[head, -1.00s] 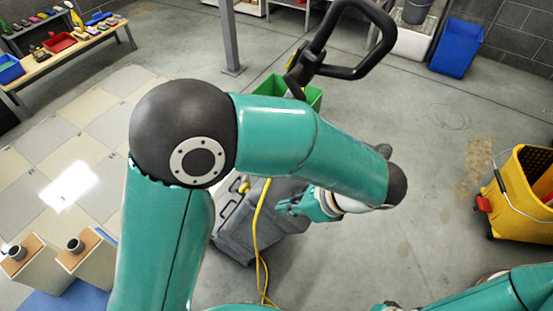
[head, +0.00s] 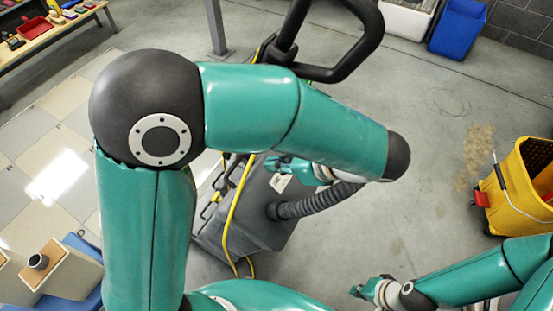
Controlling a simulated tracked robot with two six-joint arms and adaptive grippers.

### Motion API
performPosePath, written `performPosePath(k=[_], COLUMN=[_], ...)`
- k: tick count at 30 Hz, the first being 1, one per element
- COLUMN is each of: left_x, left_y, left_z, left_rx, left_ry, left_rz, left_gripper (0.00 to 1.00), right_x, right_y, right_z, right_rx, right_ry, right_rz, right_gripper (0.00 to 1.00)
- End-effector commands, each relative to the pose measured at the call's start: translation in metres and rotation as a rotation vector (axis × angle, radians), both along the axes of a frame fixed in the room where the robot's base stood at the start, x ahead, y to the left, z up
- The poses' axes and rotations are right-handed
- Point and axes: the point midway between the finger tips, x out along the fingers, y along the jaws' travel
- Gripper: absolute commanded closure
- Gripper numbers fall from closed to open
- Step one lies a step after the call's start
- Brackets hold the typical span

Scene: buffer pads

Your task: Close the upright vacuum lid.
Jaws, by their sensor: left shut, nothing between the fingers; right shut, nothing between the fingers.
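The upright vacuum has a dark grey body (head: 262,225) below the middle of the head view, with a ribbed hose and a white label. Its black loop handle (head: 352,62) rises at the top. My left arm hides much of it, and I cannot tell how the lid stands. My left gripper (head: 277,164) is shut and empty, over the vacuum by the label; contact cannot be told. My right gripper (head: 357,291) is shut and empty at the bottom, over the floor right of the vacuum.
A yellow cord (head: 234,215) hangs over the vacuum. A yellow mop bucket (head: 520,190) stands at the right. The floor between vacuum and bucket is clear.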

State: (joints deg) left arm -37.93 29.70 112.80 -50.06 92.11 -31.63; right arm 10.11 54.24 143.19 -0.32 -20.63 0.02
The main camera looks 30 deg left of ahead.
Motion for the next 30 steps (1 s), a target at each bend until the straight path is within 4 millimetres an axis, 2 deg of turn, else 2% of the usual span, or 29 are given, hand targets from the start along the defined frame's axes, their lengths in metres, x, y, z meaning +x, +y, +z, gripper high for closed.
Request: performPosePath(k=[9, 15, 21, 30], left_x=[0.004, 0.006, 0.007, 0.008], left_y=[0.048, 0.073, 0.085, 0.086], left_z=[-0.044, -0.066, -0.077, -0.078], left_rx=[0.001, 0.0, 0.0, -0.001], left_ry=[0.004, 0.004, 0.002, 0.001], left_rz=[-0.001, -0.002, -0.004, -0.006], left_gripper=[1.0, 1.0, 1.0, 1.0], right_x=[0.0, 0.0, 0.0, 0.0], right_y=[0.0, 0.0, 0.0, 0.0], right_z=[-0.009, -0.012, -0.013, -0.013], right_rx=[0.0, 0.0, 0.0, 0.0], right_ry=[0.0, 0.0, 0.0, 0.0], right_rz=[0.0, 0.0, 0.0, 0.0], right_gripper=[1.0, 1.0, 1.0, 1.0])
